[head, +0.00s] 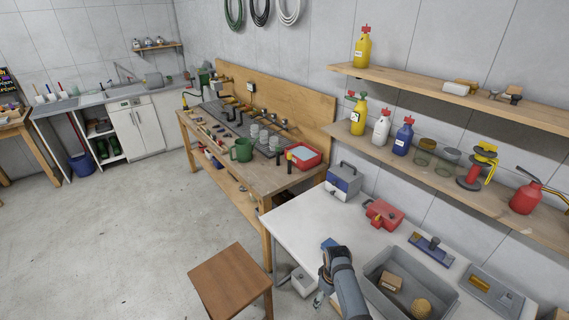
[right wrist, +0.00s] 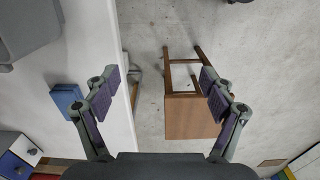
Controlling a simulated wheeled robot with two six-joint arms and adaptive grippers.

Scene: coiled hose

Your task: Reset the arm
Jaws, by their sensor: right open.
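My right arm (head: 346,284) reaches in from the bottom of the head view, over the front edge of the white table. Its gripper (head: 318,298) points down beside that edge and is partly hidden by the arm. In the right wrist view the gripper (right wrist: 159,78) is open, its two fingers wide apart with nothing between them. Below it show the table edge, the floor and a wooden stool. My left arm and left gripper are not in view.
The white table (head: 290,222) holds a grey bin (head: 375,268), a red case (head: 383,214) and a blue-grey toolbox (head: 343,181). A blue block (right wrist: 68,98) lies near its edge. The wooden stool (head: 228,280) stands left of it. Open floor (head: 120,240) lies further left.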

